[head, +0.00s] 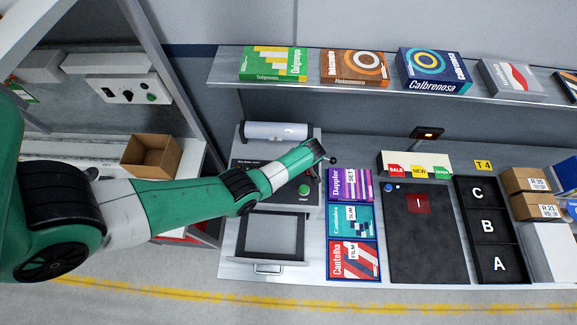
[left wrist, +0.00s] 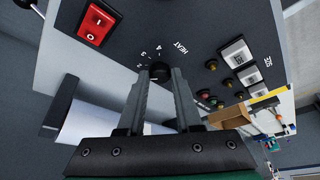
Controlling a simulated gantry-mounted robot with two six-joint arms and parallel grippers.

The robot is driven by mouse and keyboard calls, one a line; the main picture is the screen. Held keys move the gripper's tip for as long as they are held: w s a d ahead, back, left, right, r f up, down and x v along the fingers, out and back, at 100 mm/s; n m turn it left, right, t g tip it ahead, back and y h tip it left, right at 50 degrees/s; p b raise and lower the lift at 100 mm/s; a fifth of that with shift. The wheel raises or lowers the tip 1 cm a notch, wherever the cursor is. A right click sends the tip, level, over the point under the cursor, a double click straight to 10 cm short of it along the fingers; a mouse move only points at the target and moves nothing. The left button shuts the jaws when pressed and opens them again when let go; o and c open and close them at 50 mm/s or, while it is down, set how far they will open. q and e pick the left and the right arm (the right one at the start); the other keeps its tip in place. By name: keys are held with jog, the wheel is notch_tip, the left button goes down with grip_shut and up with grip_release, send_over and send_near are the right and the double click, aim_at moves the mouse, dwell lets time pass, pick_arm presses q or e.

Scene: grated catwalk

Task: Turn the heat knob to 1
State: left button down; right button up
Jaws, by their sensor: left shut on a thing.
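The heat knob (left wrist: 160,70) is a small black dial on a dark panel, in the left wrist view. My left gripper (left wrist: 161,77) is shut on the knob, one finger on each side. I cannot tell which number the knob points to. In the head view my left gripper (head: 325,157) is at the machine's upper right, and the knob is hidden there. My right gripper is not in view.
A red rocker switch (left wrist: 96,26) and a row of square buttons (left wrist: 236,52) share the panel. In the head view the machine has a green start button (head: 304,189) and a white roll (head: 276,131). Coloured boxes (head: 351,220) stand close to its right. A shelf (head: 330,86) runs above.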

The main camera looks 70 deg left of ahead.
pick_arm(q)
jog(key=n+b, duration=0.1)
jog(key=n, duration=0.1)
jog(key=n+g+h+b, duration=0.1)
jog(key=n+b, duration=0.1)
jog(key=shift+w+a+f+n+g, duration=0.15)
jog(key=shift+w+f+n+g, duration=0.05)
jog(key=shift+n+g, duration=0.1)
jog(key=n+h+b, duration=0.1)
jog(key=n+b, duration=0.1)
jog(key=b, duration=0.1)
jog(key=shift+w+a+n, duration=0.1)
jog(key=shift+n, duration=0.2)
jog(key=shift+r+n+g+b, duration=0.15)
jog(key=shift+n+g+b, duration=0.15)
jog(key=shift+n+b, duration=0.35)
jog(key=c, duration=0.6)
grip_release()
